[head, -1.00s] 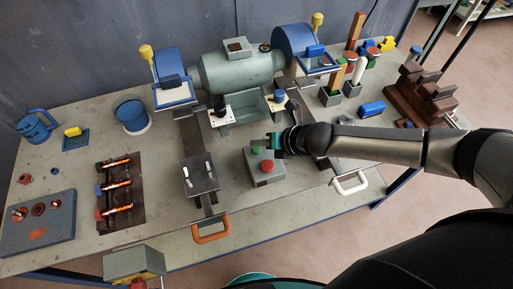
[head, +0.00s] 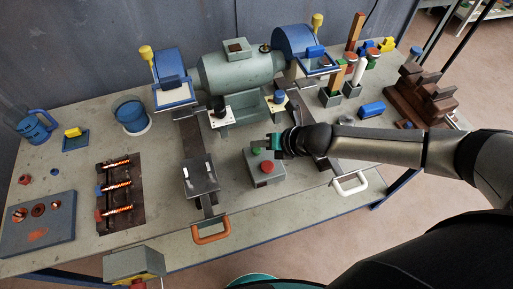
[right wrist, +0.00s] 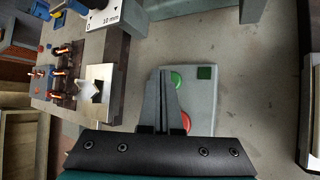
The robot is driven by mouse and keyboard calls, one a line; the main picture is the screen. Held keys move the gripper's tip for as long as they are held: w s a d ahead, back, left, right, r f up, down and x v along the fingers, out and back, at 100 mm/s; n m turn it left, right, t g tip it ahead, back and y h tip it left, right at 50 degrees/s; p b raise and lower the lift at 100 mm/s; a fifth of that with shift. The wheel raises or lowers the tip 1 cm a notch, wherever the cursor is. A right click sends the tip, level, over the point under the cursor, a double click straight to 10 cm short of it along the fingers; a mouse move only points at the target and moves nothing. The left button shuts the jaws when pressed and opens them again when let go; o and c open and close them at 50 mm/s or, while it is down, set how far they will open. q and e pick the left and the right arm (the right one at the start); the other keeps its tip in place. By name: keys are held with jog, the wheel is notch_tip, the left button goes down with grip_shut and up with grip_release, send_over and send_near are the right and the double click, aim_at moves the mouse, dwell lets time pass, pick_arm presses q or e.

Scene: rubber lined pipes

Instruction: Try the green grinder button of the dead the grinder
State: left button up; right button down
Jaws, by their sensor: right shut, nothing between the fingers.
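The grinder (head: 240,74) is a grey-green motor with blue wheel guards at the back of the bench. Its grey button box (head: 276,178) sits in front, with a green button (head: 256,151) and a red button (head: 267,167) on top. My right gripper (head: 262,142) is shut and empty, its fingers over the back of the box beside the green button. In the right wrist view the shut fingertips (right wrist: 163,73) lie just left of the green button (right wrist: 176,79), partly covering it. The red button (right wrist: 186,122) is partly hidden. I cannot tell whether the fingers touch the box. My left gripper is not in view.
A steel plate on a rail (head: 201,178) stands left of the box. A white handle (head: 350,184) and an orange handle (head: 211,231) stick out at the front edge. Brown stepped blocks (head: 425,98) stand at the right. Some bare bench lies left of the box.

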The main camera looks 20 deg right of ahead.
aim_at(259, 152)
dwell(0.7)
jog(key=shift+f, duration=0.45)
jog(key=shift+f+b, duration=0.5)
jog(key=shift+b, duration=0.05)
dwell(0.5)
jog(key=shift+r+p, duration=0.95)
jog(key=shift+p, duration=0.1)
notch_tip(259, 152, up, 5)
jog(key=p, duration=0.5)
